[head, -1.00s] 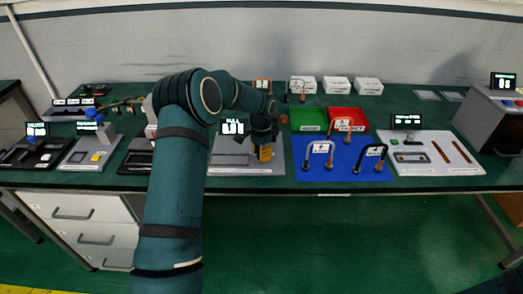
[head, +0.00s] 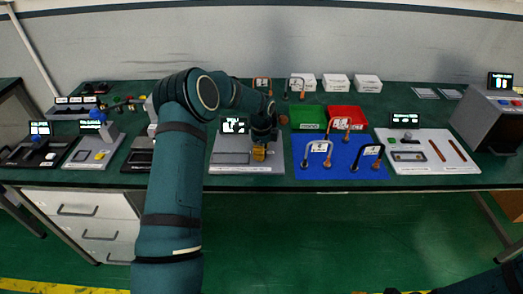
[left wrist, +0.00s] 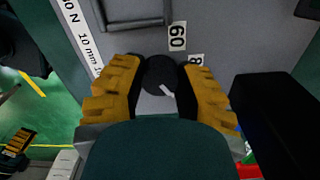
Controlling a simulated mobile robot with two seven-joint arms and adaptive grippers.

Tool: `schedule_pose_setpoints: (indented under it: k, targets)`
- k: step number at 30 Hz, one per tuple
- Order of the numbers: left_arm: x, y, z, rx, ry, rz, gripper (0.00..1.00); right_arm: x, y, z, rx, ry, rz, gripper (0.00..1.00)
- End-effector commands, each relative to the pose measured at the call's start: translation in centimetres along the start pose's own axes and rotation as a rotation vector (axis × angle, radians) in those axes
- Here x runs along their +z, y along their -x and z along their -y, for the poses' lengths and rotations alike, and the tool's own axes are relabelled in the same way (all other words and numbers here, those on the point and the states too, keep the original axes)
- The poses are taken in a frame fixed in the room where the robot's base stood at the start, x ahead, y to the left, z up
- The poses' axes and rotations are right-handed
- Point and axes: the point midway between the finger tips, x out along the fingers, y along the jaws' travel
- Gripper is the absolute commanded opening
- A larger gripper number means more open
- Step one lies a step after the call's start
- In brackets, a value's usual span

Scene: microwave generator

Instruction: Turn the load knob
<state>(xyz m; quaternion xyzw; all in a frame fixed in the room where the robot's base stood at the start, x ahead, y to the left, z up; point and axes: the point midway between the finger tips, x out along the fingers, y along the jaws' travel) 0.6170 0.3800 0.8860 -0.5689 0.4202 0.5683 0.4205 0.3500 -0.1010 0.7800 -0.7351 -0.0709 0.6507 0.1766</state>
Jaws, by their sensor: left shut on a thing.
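The load knob (left wrist: 163,78) is a dark round knob with a white pointer mark, on a grey panel in the left wrist view. A printed "60" stands beside it. My left gripper (left wrist: 161,85) has its yellow ribbed fingers shut on either side of the knob. In the head view my left gripper (head: 260,152) is at the right part of the grey pull station (head: 222,157), and hides the knob there. Yellow ribbed fingers at the lower left of the wrist view look like my right gripper (left wrist: 14,145), too small to judge.
A blue mat (head: 315,172) with upright handles lies right of the station, with green (head: 308,113) and red (head: 347,113) trays behind it. A white board (head: 430,165) is further right. A black device (head: 140,157) stands to the left.

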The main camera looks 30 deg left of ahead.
Motion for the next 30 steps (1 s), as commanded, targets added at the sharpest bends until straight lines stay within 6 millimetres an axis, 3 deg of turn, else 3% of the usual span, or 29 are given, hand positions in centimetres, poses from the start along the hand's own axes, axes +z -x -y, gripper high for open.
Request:
schedule_pose_setpoints:
  k: [16, 17, 19, 30]
  targets:
    - [0.29, -0.28, -0.18, 0.007, -0.023, 0.004, 0.0, -0.06, 0.06, 0.02, 0.0, 0.0, -0.001, 0.47]
    - [0.3, -0.28, -0.19, 0.007, -0.023, 0.005, 0.42, -0.06, 0.06, 0.02, 0.0, 0.0, -0.001, 0.47]
    - [0.26, -0.25, -0.17, 0.006, -0.023, 0.004, 0.65, -0.06, 0.06, 0.02, 0.0, 0.0, -0.001, 0.47]
    - [0.1, -0.07, -0.04, 0.002, -0.024, 0.002, 0.65, -0.06, 0.07, 0.03, 0.0, 0.0, -0.001, 0.47]
